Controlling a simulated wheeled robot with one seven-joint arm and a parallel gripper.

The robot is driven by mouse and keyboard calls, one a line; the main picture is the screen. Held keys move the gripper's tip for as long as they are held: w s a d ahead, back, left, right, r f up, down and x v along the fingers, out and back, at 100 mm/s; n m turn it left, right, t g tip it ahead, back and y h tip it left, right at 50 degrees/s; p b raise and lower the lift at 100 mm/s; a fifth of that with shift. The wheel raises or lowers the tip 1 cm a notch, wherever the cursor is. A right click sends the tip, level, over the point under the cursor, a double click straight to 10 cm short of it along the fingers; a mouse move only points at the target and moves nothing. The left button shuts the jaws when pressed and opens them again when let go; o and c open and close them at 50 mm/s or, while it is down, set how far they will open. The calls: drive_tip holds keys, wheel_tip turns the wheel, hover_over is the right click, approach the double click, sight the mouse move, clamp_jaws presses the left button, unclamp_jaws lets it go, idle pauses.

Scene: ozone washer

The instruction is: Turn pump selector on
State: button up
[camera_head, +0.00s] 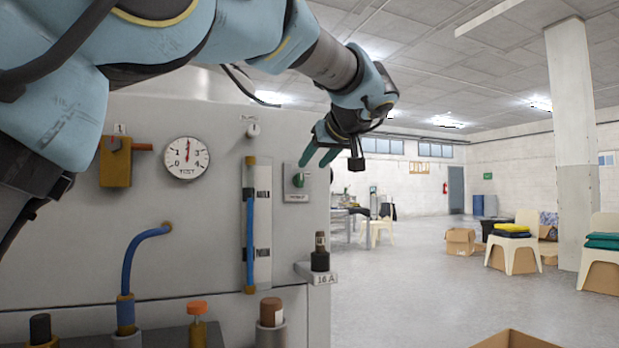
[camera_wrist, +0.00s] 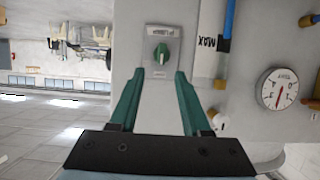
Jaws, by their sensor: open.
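The pump selector is a green knob (camera_head: 298,180) on a pale square plate with a small label, at the right edge of the grey machine panel. It also shows in the wrist view as a green knob (camera_wrist: 161,54), with its grip ridge roughly upright in that picture. My gripper (camera_head: 316,160) is open, with two green fingers, above and to the right of the knob in the head view. In the wrist view my gripper (camera_wrist: 160,73) has its fingertips spread either side of the knob's line, just short of it. I see no contact.
The panel (camera_head: 210,225) carries a dial gauge (camera_head: 186,158), a blue-filled level tube (camera_head: 250,220) left of the selector, and a small valve (camera_head: 253,130). Open floor lies right of the panel.

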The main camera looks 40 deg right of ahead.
sight(301, 177)
drive_tip(key=p+x, duration=0.1)
drive_tip(key=x, duration=0.7)
clamp_jaws()
